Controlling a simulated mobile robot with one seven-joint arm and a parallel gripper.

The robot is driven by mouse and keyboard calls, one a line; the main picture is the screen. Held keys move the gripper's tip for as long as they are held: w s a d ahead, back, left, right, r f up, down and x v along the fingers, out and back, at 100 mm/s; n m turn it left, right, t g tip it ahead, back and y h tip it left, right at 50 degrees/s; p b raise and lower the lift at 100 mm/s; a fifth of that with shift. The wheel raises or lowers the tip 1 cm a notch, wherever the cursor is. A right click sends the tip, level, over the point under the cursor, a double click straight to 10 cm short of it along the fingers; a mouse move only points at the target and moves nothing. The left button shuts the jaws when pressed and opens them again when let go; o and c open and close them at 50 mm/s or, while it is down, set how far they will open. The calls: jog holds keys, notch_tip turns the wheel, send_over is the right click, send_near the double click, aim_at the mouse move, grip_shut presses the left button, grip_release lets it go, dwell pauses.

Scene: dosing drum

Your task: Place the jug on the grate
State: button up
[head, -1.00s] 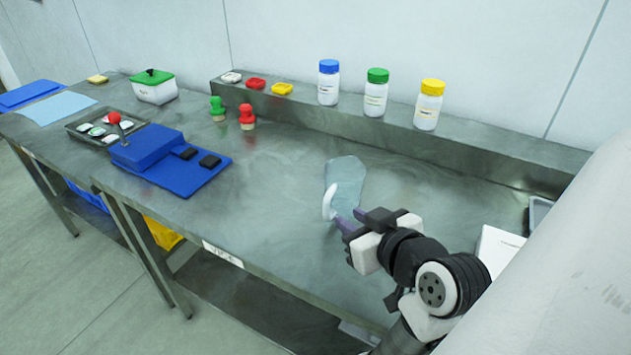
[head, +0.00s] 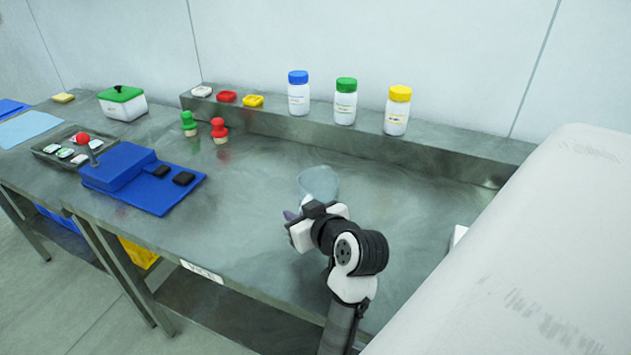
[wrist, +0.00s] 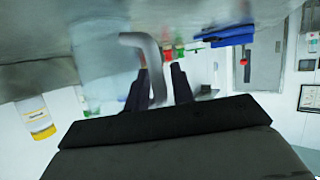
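The jug (head: 318,181) is a pale, see-through blue vessel on the bench top in the head view. My gripper (head: 291,215) is at its near side and hides its lower part and handle there. In the wrist view the jug's grey-white handle (wrist: 156,62) comes down between the two dark fingers of my gripper (wrist: 158,82). The fingers stand apart, and a gap shows beside the handle, so I see no firm hold. I cannot make out a grate in either view.
Bottles with blue (head: 299,94), green (head: 345,101) and yellow (head: 397,110) caps stand on the rear ledge. A blue device (head: 142,178), a green stamp (head: 189,124) and a red stamp (head: 219,130) are to the left. The bench between is clear.

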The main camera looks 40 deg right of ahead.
jog(key=shift+w+d+f, duration=0.1)
jog(key=shift+w+f, duration=0.05)
jog(key=shift+w, duration=0.25)
jog(key=shift+c, duration=0.2)
grip_shut()
